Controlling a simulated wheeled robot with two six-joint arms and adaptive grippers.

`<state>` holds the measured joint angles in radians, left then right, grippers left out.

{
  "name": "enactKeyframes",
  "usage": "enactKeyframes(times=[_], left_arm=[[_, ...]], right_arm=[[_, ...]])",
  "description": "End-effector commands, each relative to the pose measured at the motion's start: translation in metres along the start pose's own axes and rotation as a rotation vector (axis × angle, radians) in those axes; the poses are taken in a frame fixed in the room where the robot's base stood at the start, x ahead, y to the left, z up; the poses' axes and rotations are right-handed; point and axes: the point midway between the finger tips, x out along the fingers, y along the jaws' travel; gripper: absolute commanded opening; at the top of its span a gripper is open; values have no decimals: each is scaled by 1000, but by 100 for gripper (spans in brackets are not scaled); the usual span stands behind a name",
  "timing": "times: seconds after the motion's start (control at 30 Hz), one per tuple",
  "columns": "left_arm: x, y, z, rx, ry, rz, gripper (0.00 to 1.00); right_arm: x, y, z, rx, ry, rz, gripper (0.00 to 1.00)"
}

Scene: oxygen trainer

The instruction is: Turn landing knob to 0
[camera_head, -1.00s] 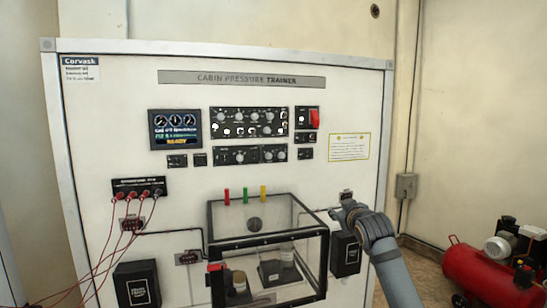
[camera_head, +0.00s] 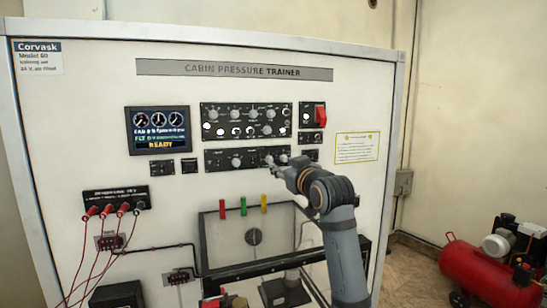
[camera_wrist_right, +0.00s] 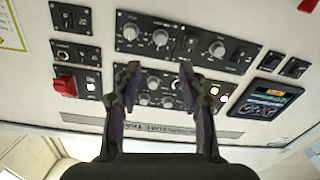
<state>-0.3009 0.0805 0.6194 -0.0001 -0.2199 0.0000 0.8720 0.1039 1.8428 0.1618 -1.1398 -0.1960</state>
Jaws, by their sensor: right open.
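The trainer panel (camera_head: 170,90) carries a lower black knob strip (camera_head: 213,161) with one knob (camera_head: 236,162) at its left and two close together at its right. Labels are too small to read, so I cannot tell which is the landing knob. My right gripper (camera_head: 275,166) is at the right part of this strip. In the right wrist view, which is upside down, my right gripper (camera_wrist_right: 159,70) is open and empty. Its fingers point toward the strip, with the middle knob (camera_wrist_right: 160,38) and an outer knob (camera_wrist_right: 131,32) beyond the tips. Contact is not visible. My left gripper is out of view.
An upper knob panel (camera_head: 207,108) sits above the strip, with a red switch (camera_head: 320,115) to its right. A screen (camera_head: 158,131) is at left. A clear box (camera_head: 222,250) with coloured pegs is below. Red cables (camera_head: 80,250) hang at left. A red compressor (camera_head: 475,275) stands at right.

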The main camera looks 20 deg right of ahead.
Motion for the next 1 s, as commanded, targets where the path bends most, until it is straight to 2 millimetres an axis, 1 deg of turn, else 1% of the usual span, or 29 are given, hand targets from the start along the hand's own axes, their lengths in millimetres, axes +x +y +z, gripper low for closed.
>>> enactKeyframes(times=[0.03, 0.13, 0.23, 0.3, 0.4, 0.5, 0.57, 0.7, 0.73, 0.83, 1.0], left_arm=[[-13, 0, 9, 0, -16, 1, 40], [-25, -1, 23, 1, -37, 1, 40], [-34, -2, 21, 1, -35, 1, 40], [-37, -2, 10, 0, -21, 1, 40], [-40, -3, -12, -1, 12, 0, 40], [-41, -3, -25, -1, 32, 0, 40], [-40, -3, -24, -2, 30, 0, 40], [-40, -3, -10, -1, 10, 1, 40], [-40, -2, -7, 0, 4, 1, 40], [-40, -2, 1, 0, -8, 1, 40], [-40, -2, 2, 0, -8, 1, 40]], right_arm=[[12, 1, -6, 2, -5, -1, 41], [34, 1, -6, 2, -6, -2, 41], [52, 1, -4, 1, -6, -2, 41], [62, 1, -3, 1, -5, -1, 41], [71, 1, -2, 1, -2, 0, 41], [75, 0, 0, 0, -2, 0, 41], [76, 0, 0, 0, -2, 0, 41], [75, 0, 1, 0, -2, 0, 41], [75, 0, 1, 0, -2, 0, 40], [75, 0, 1, 0, -2, 0, 27], [75, 0, 1, 0, -2, 0, 3]])
